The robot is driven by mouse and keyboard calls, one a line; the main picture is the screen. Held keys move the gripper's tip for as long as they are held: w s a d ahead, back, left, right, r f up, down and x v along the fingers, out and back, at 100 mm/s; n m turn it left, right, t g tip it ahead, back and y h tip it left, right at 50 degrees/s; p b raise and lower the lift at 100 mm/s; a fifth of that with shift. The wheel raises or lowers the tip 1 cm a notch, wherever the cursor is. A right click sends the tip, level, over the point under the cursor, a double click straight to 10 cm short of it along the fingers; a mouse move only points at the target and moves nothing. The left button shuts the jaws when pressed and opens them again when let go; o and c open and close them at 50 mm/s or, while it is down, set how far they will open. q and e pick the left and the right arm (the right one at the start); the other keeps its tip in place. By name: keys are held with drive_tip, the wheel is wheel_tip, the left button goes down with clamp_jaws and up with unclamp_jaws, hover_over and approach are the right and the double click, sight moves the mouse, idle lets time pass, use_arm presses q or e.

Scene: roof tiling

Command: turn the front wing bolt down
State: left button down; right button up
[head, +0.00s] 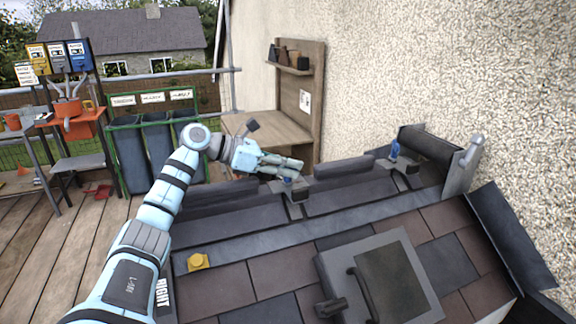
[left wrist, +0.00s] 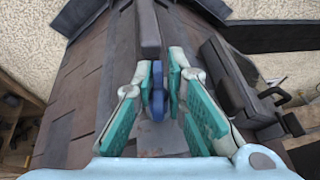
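The nearer blue wing bolt (head: 289,180) stands on a dark clamp (head: 296,194) at the roof ridge. My left gripper (head: 294,164) is right at it, its fingers level with the bolt's top. In the left wrist view the same bolt (left wrist: 157,92) lies between the two teal finger pads of my left gripper (left wrist: 159,80). The fingers are parted, with a narrow gap on the right of the bolt; contact on the left is hard to tell. A second blue wing bolt (head: 394,149) stands farther along the ridge. My right gripper is not in view.
Dark ridge tiles (head: 345,167) run between the bolts. A roof window (head: 385,275) with a handle and a yellow piece (head: 198,261) lie on the tiled slope. A pebbled wall rises behind. A wooden bench (head: 270,128) and an orange-topped stand (head: 65,120) are beyond the roof.

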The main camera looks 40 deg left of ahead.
use_arm(q)
drive_tip(key=shift+r, duration=0.15)
drive_tip(key=shift+a, duration=0.1)
drive_tip(key=r+m+h+p, duration=0.1)
drive_tip(key=p, duration=0.4)
drive_tip(key=shift+r+g, duration=0.2)
drive_tip(key=shift+g, duration=0.2)
drive_tip(key=shift+w+f+m+g+h+p, duration=0.1)
drive_tip(key=shift+f+m+g+h+p, duration=0.15)
drive_tip(key=shift+m+h+p, duration=0.2)
drive_tip(key=shift+a+f+m+b, duration=0.1)
drive_tip(key=shift+f+m+b, duration=0.15)
drive_tip(key=shift+b, duration=0.15)
drive_tip(key=shift+f+m+g+h, duration=0.1)
drive_tip(key=shift+m+g+h, duration=0.2)
drive_tip(key=shift+g+h, duration=0.15)
drive_tip(key=shift+s, duration=0.2)
drive_tip(key=shift+f, duration=0.1)
